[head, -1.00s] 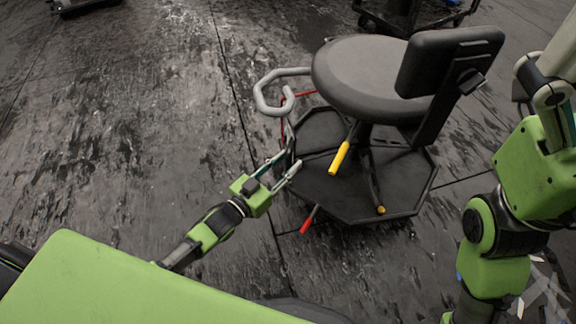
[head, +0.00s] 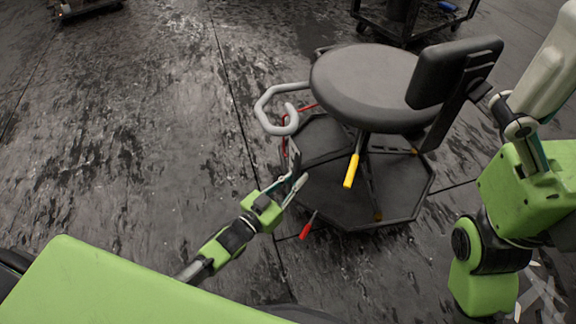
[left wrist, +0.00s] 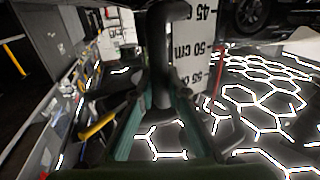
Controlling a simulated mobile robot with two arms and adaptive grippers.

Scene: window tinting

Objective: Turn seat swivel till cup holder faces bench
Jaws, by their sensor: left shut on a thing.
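The stool has a round dark seat (head: 365,85) and a black backrest (head: 453,72) on its right side. A grey bent tube ending in an open loop (head: 277,112), which looks like the cup holder, sticks out left from under the seat. A yellow-gripped lever (head: 351,171) hangs below the seat. My left gripper (head: 296,183) is at the left edge of the stool's base, below the loop. It is shut on a dark upright bar with a curved top, seen between the fingers in the left wrist view (left wrist: 163,60). My right gripper is not in view.
The stool's black octagonal base tray (head: 350,205) has a red-tipped lever (head: 308,226) at its front left. A dark wheeled cart (head: 408,22) stands behind. The floor on the left is open. A ruler board (left wrist: 203,45) shows in the left wrist view.

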